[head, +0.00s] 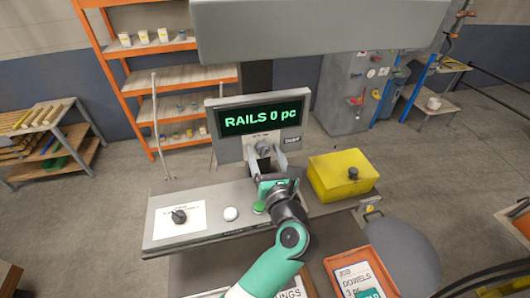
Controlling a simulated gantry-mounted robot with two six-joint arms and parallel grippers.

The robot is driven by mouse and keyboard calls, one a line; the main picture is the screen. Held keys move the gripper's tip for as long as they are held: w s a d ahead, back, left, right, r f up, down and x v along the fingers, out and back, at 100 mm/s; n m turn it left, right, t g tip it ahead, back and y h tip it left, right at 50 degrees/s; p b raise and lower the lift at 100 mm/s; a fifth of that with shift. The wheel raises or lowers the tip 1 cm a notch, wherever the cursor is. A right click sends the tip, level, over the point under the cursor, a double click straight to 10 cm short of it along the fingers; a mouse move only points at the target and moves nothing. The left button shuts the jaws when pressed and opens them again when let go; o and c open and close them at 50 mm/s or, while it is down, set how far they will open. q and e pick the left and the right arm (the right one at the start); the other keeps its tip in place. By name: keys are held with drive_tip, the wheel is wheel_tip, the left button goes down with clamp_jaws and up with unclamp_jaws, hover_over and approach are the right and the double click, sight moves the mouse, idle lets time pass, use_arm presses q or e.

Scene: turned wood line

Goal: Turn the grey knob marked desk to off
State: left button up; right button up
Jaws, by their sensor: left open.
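The grey knob (264,147) sits on the upright grey panel (229,148), below the green-lettered display reading "RAILS 0 pc" (260,118). A small dark label (292,140) is to its right; its lettering is too small to read surely. My left gripper (266,161) is open, just in front of the panel, with one finger on each side of the knob. I cannot tell whether the fingers touch it. The knob's pointing direction is unclear, and its lower part is partly hidden. My right gripper is not in view.
A black knob (179,216) on a white plate, a white button (231,214) and a green button (259,207) are on the desk top. An orange tray (333,262) is at the lower right.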

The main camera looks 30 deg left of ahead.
use_arm(q)
clamp_jaws()
idle(0.3)
